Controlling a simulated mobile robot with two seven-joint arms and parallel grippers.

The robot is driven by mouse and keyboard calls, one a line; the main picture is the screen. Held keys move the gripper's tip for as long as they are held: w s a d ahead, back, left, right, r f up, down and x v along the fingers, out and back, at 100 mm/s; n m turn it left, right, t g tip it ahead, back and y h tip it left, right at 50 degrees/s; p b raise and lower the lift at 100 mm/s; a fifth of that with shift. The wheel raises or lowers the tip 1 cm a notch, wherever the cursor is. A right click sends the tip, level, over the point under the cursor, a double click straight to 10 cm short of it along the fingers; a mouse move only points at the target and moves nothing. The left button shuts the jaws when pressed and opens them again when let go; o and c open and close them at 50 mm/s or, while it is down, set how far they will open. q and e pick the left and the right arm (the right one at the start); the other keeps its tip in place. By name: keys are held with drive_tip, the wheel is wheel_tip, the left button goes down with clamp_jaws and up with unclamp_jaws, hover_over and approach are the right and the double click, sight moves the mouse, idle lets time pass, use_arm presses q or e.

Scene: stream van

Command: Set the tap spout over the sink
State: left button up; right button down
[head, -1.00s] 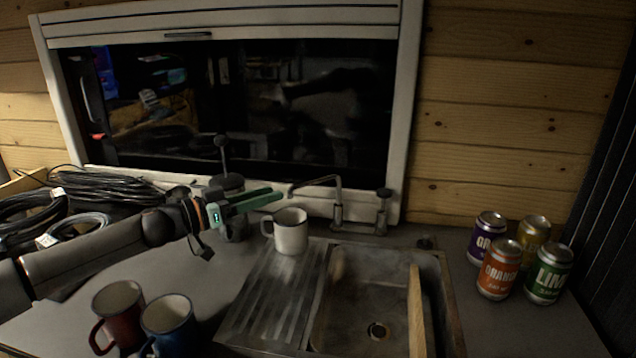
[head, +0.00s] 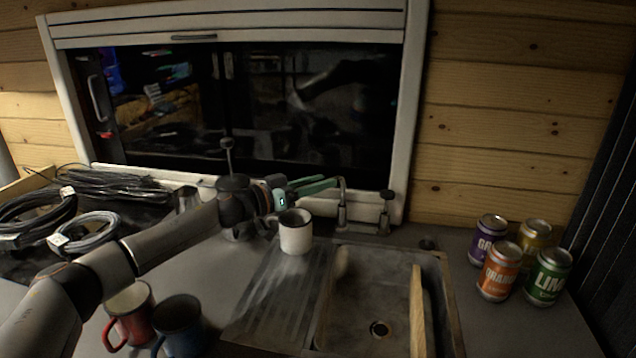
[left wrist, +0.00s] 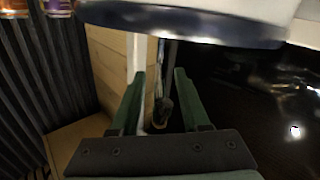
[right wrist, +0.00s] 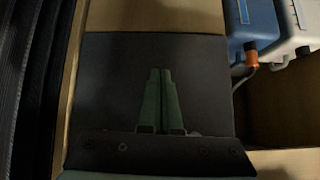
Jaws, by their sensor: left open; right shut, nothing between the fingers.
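The tap (head: 343,205) stands behind the sink (head: 450,300). Its upright shows, but its spout is mostly hidden behind my left gripper (head: 330,183), so I cannot tell its exact direction. My left gripper is open at the top of the tap. In the left wrist view, a thin dark rod (left wrist: 168,75), probably part of the tap, shows between its fingers (left wrist: 158,75). A white mug (head: 295,235) stands below the gripper on the drainer's far end. My right gripper (right wrist: 160,72) is shut and empty in front of a dark panel, outside the head view.
Red (head: 130,310) and blue (head: 178,320) mugs stand at the front left. Several cans (head: 498,270) stand right of the sink. A wooden board (head: 417,310) lies along the sink's right side. Cable coils (head: 85,232) lie at left. A window (head: 240,100) is behind the tap.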

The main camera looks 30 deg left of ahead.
use_arm(q)
drive_tip(key=shift+c, duration=0.2)
clamp_jaws()
drive_tip(key=shift+a, duration=0.1)
idle(1.0)
